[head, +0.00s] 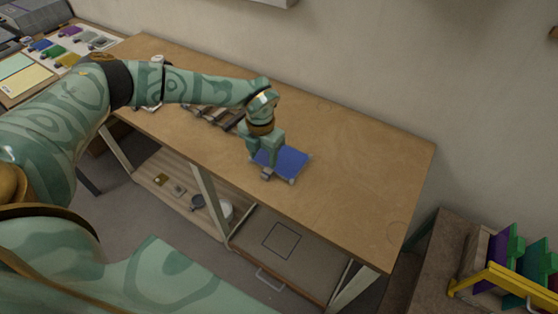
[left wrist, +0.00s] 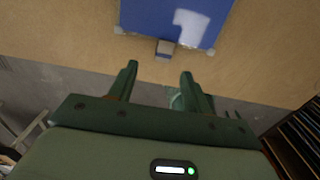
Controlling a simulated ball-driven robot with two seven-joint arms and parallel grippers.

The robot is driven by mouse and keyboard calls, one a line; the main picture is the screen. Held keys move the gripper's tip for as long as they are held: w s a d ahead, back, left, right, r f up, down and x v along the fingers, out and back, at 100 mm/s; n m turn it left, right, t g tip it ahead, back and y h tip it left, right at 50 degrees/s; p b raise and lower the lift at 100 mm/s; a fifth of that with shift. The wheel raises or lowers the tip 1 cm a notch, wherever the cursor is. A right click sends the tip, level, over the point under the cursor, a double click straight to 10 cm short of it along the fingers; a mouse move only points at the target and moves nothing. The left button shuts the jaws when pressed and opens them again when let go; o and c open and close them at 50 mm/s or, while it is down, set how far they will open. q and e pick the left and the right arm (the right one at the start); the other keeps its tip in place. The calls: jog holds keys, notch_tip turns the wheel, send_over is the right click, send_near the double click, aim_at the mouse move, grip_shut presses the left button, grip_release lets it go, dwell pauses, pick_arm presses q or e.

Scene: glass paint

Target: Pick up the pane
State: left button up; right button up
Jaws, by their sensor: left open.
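The blue pane (head: 293,161) lies flat on the wooden workbench near its front edge. In the left wrist view the pane (left wrist: 150,18) is at the top, with pale corner pads, a bright white patch and a small grey-brown tab (left wrist: 165,48) at its near edge. My left gripper (head: 262,158) is over the pane's left side in the head view and hides part of it. In the left wrist view its two fingers (left wrist: 159,70) are apart and empty, pointing at the tab from just short of it. My right gripper is not in view.
The workbench (head: 370,165) is clear to the right of the pane. A dark slatted rack (head: 212,115) lies behind my left arm. A lower shelf (head: 165,190) holds small items. A yellow-framed rack (head: 500,275) with coloured panes stands at the lower right.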

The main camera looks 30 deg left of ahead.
aim_at(267, 173)
pick_arm(q)
jog(key=f, duration=0.4)
jog(key=f+b, duration=0.1)
jog(key=f, duration=0.2)
jog(key=shift+w+d, duration=0.15)
jog(key=shift+d, duration=0.2)
jog(key=shift+r, duration=0.1)
grip_shut()
